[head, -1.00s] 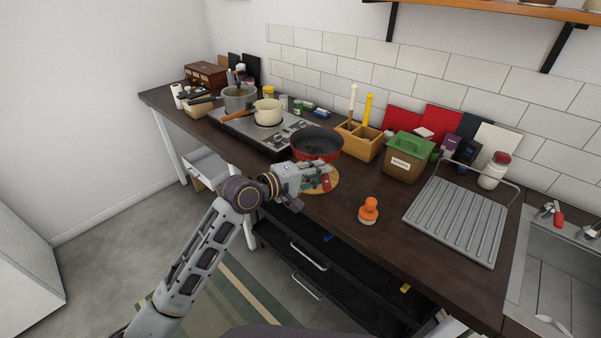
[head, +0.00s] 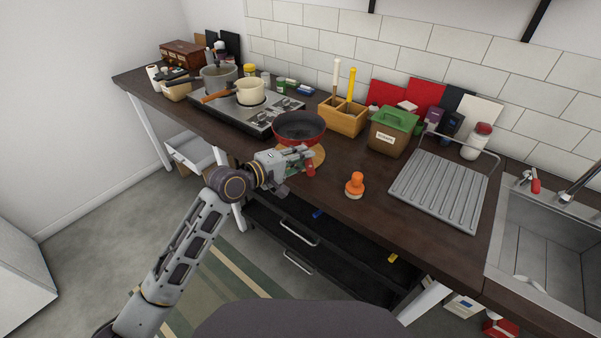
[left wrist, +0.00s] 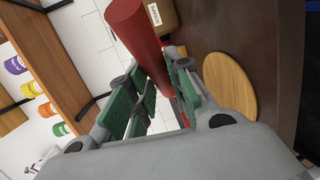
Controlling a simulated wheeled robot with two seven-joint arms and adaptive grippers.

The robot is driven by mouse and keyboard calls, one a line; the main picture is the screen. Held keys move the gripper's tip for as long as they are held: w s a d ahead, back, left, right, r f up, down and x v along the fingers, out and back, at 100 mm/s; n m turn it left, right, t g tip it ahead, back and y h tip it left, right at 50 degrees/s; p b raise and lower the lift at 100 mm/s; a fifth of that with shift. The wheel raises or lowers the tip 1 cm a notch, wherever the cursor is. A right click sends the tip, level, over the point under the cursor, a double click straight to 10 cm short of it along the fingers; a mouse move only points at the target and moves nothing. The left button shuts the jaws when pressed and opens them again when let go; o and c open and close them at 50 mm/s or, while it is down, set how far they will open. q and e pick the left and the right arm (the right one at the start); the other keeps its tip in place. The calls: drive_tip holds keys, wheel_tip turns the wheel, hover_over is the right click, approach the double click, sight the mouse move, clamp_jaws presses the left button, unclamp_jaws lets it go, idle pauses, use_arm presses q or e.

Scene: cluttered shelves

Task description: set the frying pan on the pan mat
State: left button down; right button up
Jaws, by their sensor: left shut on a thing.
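The red frying pan (head: 299,127) with a dark inside is over the counter, behind the round wooden pan mat (head: 316,157) in the head view. My right gripper is not in view.
Left of the pan is a stove (head: 240,112) with a grey pot (head: 219,80) and a cream pot (head: 250,92). A wooden utensil box (head: 343,117) and a green-lidded canister (head: 390,132) stand behind right. An orange-handled brush (head: 355,185) and a drying rack (head: 440,190) are to the right.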

use_arm(q)
wheel_tip(320, 180, down, 8)
drive_tip(key=b, duration=0.1)
drive_tip(key=c, duration=1.3)
unclamp_jaws()
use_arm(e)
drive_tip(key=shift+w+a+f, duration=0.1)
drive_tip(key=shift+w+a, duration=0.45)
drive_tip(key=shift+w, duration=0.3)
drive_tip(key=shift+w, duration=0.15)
use_arm(q)
drive_tip(key=shift+a+r, duration=0.1)
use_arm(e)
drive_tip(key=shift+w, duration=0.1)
